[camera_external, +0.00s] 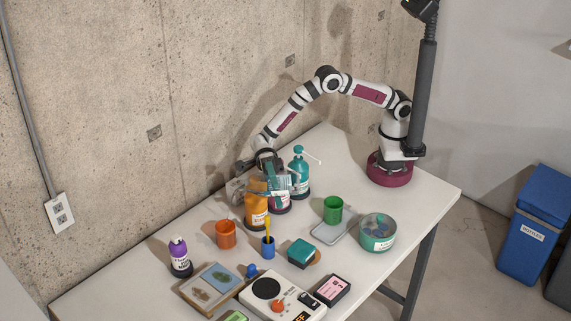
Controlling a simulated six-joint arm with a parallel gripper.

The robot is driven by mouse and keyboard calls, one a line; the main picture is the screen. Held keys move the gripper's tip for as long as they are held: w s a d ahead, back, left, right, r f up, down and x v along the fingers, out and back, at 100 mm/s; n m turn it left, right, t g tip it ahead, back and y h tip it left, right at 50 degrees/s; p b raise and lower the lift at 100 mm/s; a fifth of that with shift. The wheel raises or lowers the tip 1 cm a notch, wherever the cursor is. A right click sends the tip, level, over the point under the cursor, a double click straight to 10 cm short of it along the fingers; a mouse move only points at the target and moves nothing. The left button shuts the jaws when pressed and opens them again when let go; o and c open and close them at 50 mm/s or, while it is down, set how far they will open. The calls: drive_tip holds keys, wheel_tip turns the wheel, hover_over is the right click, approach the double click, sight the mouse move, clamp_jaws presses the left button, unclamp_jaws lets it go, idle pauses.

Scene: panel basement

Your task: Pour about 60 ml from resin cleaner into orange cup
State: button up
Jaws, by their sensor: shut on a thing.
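The orange cup (226,235) stands upright on the table, left of an amber-orange bottle (256,212). My gripper (258,188) is at the top of this bottle and appears shut on it. The bottle is about upright, and its top is hidden by the gripper. Its label is too small to read, so I cannot tell for sure that it is the resin cleaner. The cup and the bottle are apart, and the inside of the cup is not clear.
A small blue cup with a yellow tool (268,245) is in front. A purple bottle (180,256), green cup (333,209), round tin (377,234) and scale-like device (284,296) stand around.

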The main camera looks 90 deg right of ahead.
idle(0.6)
drive_tip(key=shift+s+n, duration=0.4)
drive_tip(key=shift+n, duration=0.4)
drive_tip(key=shift+s+f+n+h, duration=0.1)
drive_tip(key=shift+f+n+h, duration=0.4)
drive_tip(key=shift+f+n, duration=0.5)
drive_tip(key=shift+s+n+t+h, duration=0.2)
drive_tip(key=shift+n+t+h, duration=0.1)
drive_tip(key=shift+n, duration=0.4)
